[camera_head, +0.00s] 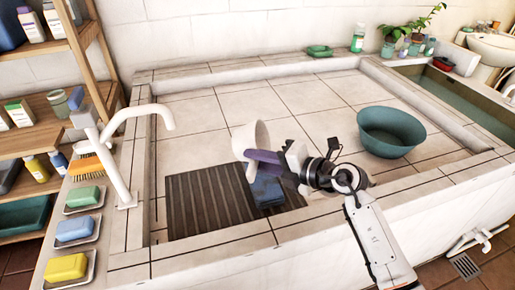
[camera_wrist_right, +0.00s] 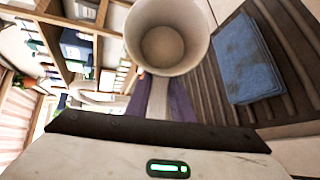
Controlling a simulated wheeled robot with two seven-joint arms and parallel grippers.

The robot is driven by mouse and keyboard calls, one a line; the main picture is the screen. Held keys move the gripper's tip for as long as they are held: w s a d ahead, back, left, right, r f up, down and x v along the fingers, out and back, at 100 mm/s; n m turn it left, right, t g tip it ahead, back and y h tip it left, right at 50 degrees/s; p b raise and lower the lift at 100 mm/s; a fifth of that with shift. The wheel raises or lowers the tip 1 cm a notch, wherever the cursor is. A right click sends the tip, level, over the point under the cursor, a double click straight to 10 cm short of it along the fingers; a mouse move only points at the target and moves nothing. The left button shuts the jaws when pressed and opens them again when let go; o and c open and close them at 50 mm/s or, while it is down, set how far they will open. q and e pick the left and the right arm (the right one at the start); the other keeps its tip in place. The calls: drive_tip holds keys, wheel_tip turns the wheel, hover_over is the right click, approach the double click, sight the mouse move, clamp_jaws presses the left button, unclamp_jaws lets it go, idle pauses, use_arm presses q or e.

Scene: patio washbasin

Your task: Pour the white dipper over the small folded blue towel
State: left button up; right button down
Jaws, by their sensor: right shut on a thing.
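The white dipper (camera_head: 242,140) is in my right gripper (camera_head: 264,157), whose purple fingers are shut on its handle. The dipper is held above the washbasin floor and looks tilted. The right wrist view shows the inside of its cup (camera_wrist_right: 166,42); I cannot tell whether it holds water. The small folded blue towel (camera_head: 266,191) lies on a dark slatted mat (camera_head: 205,205), below and slightly right of the dipper, partly hidden by the gripper. It shows clear of the dipper in the right wrist view (camera_wrist_right: 247,58). My left gripper is not in view.
A green basin (camera_head: 391,132) stands at the right of the tiled washbasin. A white tap (camera_head: 122,150) rises at the left edge, beside soap dishes with green, blue and yellow soaps (camera_head: 66,268). The tiled floor behind the dipper is clear.

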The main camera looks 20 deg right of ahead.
drive_tip(key=shift+r, duration=0.1)
wheel_tip(320, 180, up, 2)
drive_tip(key=n+g+h, duration=0.1)
drive_tip(key=g+h, duration=0.1)
drive_tip(key=h, duration=0.1)
drive_tip(key=shift+w, duration=0.15)
drive_tip(key=shift+r+n+g+h, duration=0.25)
drive_tip(key=shift+g+h, duration=0.25)
drive_tip(key=shift+h, duration=0.1)
drive_tip(key=shift+r+n+g+h, duration=0.2)
drive_tip(key=shift+n+g+h, duration=0.05)
drive_tip(key=shift+g+h, duration=0.3)
drive_tip(key=shift+r+g+h, duration=0.25)
drive_tip(key=shift+r+h, duration=0.25)
drive_tip(key=shift+h, duration=0.15)
drive_tip(key=r+g+h, duration=0.1)
drive_tip(key=h, duration=0.1)
drive_tip(key=n+h, duration=0.1)
drive_tip(key=shift+r+g+h, duration=0.4)
drive_tip(key=shift+r+n+g+h, duration=0.1)
drive_tip(key=shift+n+g+h, duration=0.2)
